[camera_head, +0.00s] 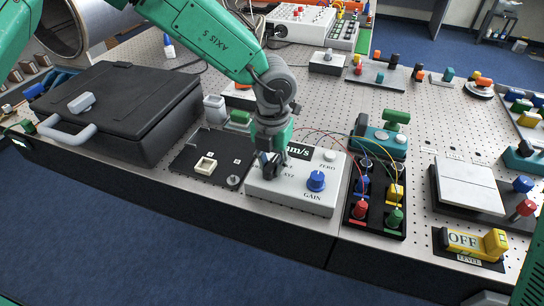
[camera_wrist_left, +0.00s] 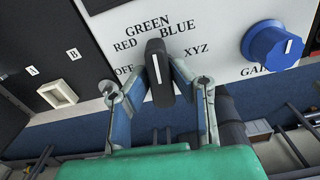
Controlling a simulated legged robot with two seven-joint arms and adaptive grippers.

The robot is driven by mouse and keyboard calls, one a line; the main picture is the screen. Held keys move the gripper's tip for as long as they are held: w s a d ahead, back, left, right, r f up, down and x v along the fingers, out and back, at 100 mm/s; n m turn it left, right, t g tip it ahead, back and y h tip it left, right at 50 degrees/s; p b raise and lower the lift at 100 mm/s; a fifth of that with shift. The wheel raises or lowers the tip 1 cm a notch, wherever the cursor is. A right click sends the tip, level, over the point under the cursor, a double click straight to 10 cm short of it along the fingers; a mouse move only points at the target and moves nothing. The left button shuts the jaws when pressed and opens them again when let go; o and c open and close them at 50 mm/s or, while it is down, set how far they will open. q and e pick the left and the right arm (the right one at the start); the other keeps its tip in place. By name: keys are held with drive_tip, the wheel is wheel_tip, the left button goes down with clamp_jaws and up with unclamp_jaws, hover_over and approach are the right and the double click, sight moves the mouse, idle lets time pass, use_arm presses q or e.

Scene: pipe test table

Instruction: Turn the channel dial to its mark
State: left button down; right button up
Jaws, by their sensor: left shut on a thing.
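The channel dial (camera_wrist_left: 157,66) is a black knob with a white line on the grey-white meter box (camera_head: 292,199). In the left wrist view the labels OFF, RED, GREEN, BLUE and XYZ curve around it. Its white line points up in the picture, toward the area of GREEN and BLUE; the exact label is hard to tell. My left gripper (camera_head: 270,165) comes down on the dial from above. In the wrist view its two fingers (camera_wrist_left: 160,80) are shut on the dial's sides. In the head view the gripper hides most of the dial. My right gripper is not in view.
A blue GAIN knob (camera_head: 316,181) sits right of the dial on the same box. A dark panel with a square switch (camera_head: 205,165) is to the left, and a black case (camera_head: 120,105) beyond it. Colored connectors with wires (camera_head: 377,200) stand close on the right.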

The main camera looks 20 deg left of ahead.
use_arm(q)
drive_tip(key=n, duration=0.1)
drive_tip(key=n+p, duration=0.1)
drive_tip(key=n, duration=0.2)
drive_tip(key=shift+w+r+n+p, duration=0.3)
drive_tip(key=shift+p, duration=0.1)
drive_tip(key=n+p, duration=0.1)
drive_tip(key=n, duration=0.8)
drive_tip(key=shift+a, duration=0.1)
drive_tip(key=shift+f+n, duration=0.1)
drive_tip(key=shift+n, duration=1.4)
drive_tip(key=c, duration=1.4)
unclamp_jaws()
drive_tip(key=shift+s+f, duration=0.1)
